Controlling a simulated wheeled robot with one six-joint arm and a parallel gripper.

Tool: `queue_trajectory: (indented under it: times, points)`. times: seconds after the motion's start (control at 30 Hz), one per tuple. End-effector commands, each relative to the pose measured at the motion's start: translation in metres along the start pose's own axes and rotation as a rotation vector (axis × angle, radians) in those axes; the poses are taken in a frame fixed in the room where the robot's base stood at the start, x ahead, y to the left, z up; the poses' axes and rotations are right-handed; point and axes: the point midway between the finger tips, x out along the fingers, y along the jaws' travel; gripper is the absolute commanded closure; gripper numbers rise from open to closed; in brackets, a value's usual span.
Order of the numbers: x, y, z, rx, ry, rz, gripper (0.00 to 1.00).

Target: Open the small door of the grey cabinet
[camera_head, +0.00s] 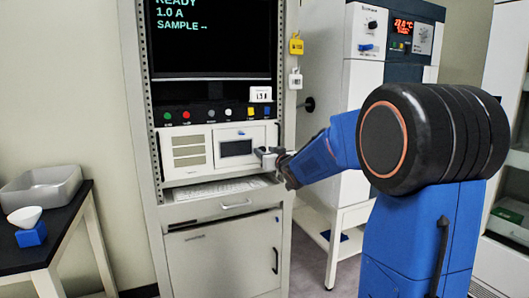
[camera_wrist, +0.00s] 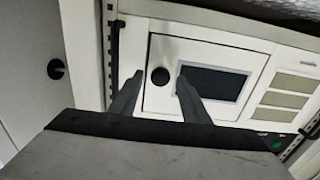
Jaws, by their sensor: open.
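The grey cabinet (camera_head: 147,200) stands upright in the middle of the head view. Its small door (camera_head: 216,135) is a white panel with a dark window, right of a slotted panel, and looks shut. In the wrist view the small door (camera_wrist: 219,115) is seen close up and tilted, with a round black knob (camera_wrist: 160,76) beside the window. My gripper (camera_head: 263,155) is at the right edge of the small door. In the wrist view my gripper (camera_wrist: 158,80) is open, one finger on each side of the knob. I cannot tell whether the fingers touch it.
A drawer (camera_head: 225,206) and a larger lower door (camera_head: 222,265) are below the small door. A screen (camera_head: 210,45) and a row of buttons are above. A white machine (camera_head: 350,90) stands close on the right. A dark table (camera_head: 60,240) with a grey tray (camera_head: 40,188) is at left.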

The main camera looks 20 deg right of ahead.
Motion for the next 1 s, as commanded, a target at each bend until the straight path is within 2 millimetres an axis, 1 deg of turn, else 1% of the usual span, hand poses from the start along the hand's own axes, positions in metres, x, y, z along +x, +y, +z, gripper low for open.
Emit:
queue_trajectory:
  times: [0.03, 0.17, 0.47, 0.5, 0.57, 0.6, 0.63, 0.67, 1.0]
  points:
    - [0.0043, -0.0001, -0.0001, 0.0, 0.0, 0.0, 0.58]
    - [0.0101, -0.0001, 0.0004, 0.0, 0.0, 0.0, 0.58]
    - [0.0112, -0.0002, 0.0001, -0.001, 0.0, 0.0, 0.58]
    - [0.0112, -0.0002, 0.0, -0.001, 0.0, 0.0, 0.67]
    - [0.0112, -0.0002, 0.0, -0.001, 0.0, 0.0, 0.82]
    - [0.0111, -0.0002, 0.0, -0.001, 0.0, 0.0, 0.91]
    - [0.0111, -0.0002, 0.0, -0.001, 0.0, 0.0, 0.98]
    - [0.0111, -0.0002, 0.0, -0.001, 0.0, 0.0, 1.0]
    - [0.0084, -0.0014, -0.0005, 0.0, 0.001, 0.014, 1.0]
